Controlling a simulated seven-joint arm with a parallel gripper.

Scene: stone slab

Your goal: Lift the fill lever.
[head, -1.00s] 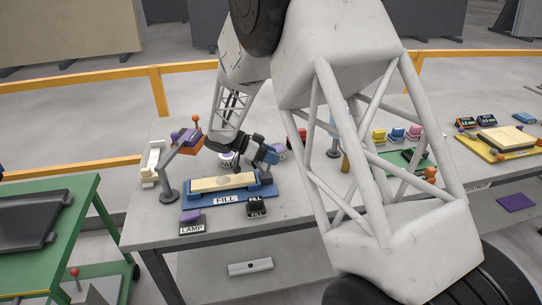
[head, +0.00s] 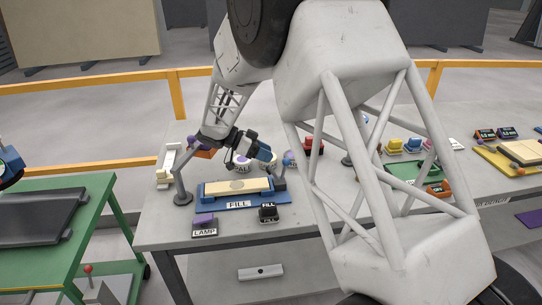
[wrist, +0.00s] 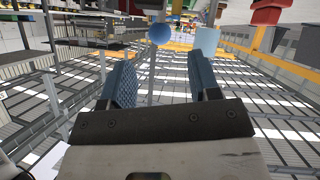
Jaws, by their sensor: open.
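The blue FILL base (head: 214,195) with a cream slab on top stands on the grey table, its FILL label facing front. A small black block (head: 268,213), also labelled FILL, sits in front of its right end. A grey upright (head: 280,176) rises at the base's right end; I cannot tell whether it is the lever. My gripper (head: 268,153) is above and behind the base's right part. In the wrist view my gripper (wrist: 163,72) has two blue fingers apart with nothing between them. A blue ball (wrist: 159,33) shows beyond the fingertips; I cannot tell whether it belongs to the lever.
A purple LAMP switch (head: 203,221) is at the front left. A white round part (head: 241,168) is behind the base. The green cart (head: 90,225) is farther left. Front table space is partly clear.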

